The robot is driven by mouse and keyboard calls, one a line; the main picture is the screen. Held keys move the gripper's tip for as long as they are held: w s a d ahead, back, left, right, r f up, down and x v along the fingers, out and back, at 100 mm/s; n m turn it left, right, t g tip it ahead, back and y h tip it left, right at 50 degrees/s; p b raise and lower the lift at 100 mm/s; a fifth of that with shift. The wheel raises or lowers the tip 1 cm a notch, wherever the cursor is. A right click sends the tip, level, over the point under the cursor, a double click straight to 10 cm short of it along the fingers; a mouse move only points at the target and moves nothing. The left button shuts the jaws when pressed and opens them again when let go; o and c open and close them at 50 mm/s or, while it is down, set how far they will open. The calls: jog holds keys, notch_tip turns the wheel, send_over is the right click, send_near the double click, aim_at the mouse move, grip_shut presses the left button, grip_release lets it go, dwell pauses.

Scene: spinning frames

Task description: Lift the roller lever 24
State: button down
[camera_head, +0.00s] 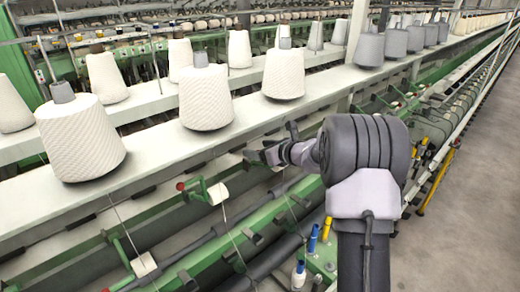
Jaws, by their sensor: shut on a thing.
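My gripper (250,156) is in front of the machine, just below the white shelf edge and beyond my dark arm. It is shut on what looks to be a roller lever, which is small and largely hidden by the jaws and wrist. To its left a green roller lever (191,188) with a red knob and a white roller (218,193) stands apart from the gripper. Another green lever (119,246) with a white roller (143,265) is at the lower left. I can read no number on any lever.
Large white yarn cones (79,139) and several grey cones stand on the long shelf (150,178) above the levers. Dark and green rails (207,246) run below. Blue and yellow bobbins (313,238) stand near my arm. The floor (462,190) at right is clear.

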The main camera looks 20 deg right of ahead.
jog(key=shift+f, duration=0.15)
jog(key=c, duration=0.6)
grip_release()
jog(key=shift+c, duration=0.2)
jog(key=o, duration=0.4)
jog(key=shift+w+a, duration=0.1)
jog(key=shift+c, duration=0.2)
jog(key=shift+o, duration=0.4)
jog(key=shift+w+f, duration=0.1)
jog(key=shift+w, duration=0.1)
jog(key=b+v, duration=0.2)
jog(key=v, duration=1.5)
jog(key=shift+s+b, duration=0.3)
jog(key=shift+b, duration=0.1)
